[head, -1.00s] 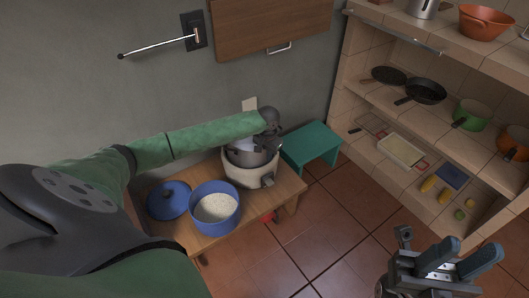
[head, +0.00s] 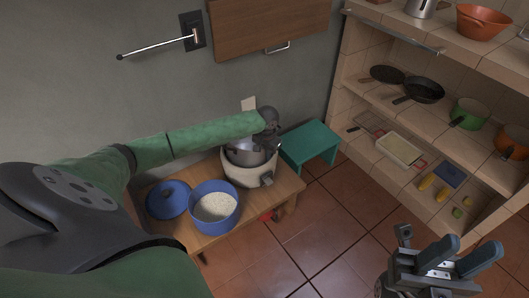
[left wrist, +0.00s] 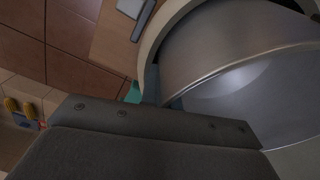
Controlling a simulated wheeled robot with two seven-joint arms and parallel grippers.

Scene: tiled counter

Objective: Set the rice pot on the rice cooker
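The grey metal rice pot (head: 243,148) is at the mouth of the cream rice cooker (head: 245,175), its lower part inside the cooker's rim. I cannot tell whether it is fully seated. In the left wrist view the pot (left wrist: 235,75) fills the right side, with the cooker's pale rim (left wrist: 151,45) curving around it. My left gripper (head: 270,138) is at the pot's far right edge; its fingertips are mostly hidden, so I cannot tell its grip. My right gripper (head: 458,258) is open and empty at the lower right, away from the cooker.
A blue pot of rice (head: 215,207) and a blue lid (head: 169,200) stand left of the cooker on the wooden table (head: 286,188). A teal stool (head: 310,140) is just right of it. Tiled shelves (head: 375,120) with pans stand at the right.

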